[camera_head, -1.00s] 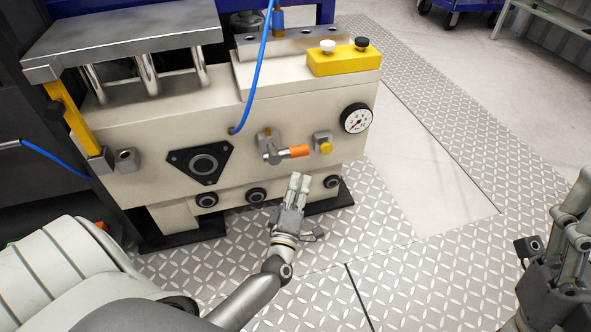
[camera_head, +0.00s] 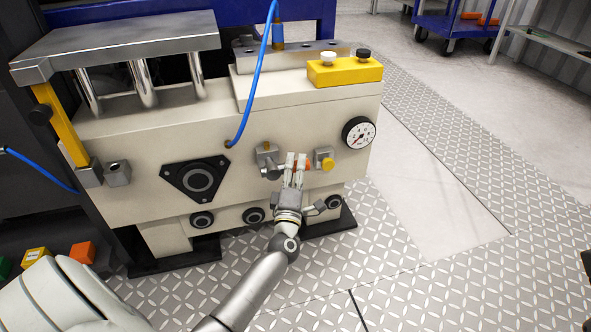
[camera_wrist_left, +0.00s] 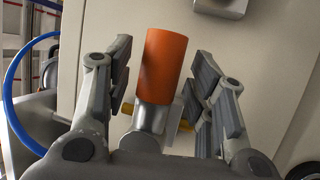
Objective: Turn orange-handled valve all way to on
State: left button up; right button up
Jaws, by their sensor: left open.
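The valve (camera_head: 270,165) is on the front of the beige drive unit (camera_head: 130,135). Its orange handle (camera_head: 306,165) points to the right in the head view and is partly hidden behind my left gripper (camera_head: 296,158). In the left wrist view the orange handle (camera_wrist_left: 165,65) stands between the two open fingers of my left gripper (camera_wrist_left: 160,85), with a gap on each side. The handle's grey stem (camera_wrist_left: 150,118) shows below the orange part. My right gripper is out of view.
A blue hose (camera_head: 257,75) hangs above the valve. A black triangular flange (camera_head: 197,180) is to the left. Open plate floor (camera_head: 440,285) lies at the right.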

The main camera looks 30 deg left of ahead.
pick_arm(q)
jog(key=shift+w+a+r, duration=0.1)
jog(key=shift+w+a, duration=0.1)
jog(key=shift+w, duration=0.25)
grip_shut()
